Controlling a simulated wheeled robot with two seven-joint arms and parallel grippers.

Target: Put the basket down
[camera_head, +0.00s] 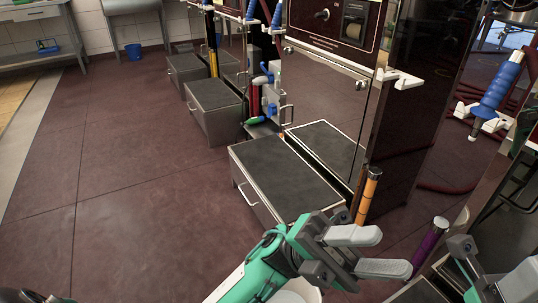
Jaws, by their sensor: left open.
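My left gripper (368,252), on a green arm, is at the bottom centre. Its two pale fingers are apart, with nothing between them. My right gripper (500,275) shows only in part at the bottom right corner; its jaw opening cannot be made out. I see no basket in either gripper.
A grey-topped metal step box (283,177) stands just beyond my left gripper, and another (213,108) is farther back. An orange-handled post (369,190) and a purple one (432,240) stand near the grippers. A blue bucket (133,51) is on the floor. The left floor is clear.

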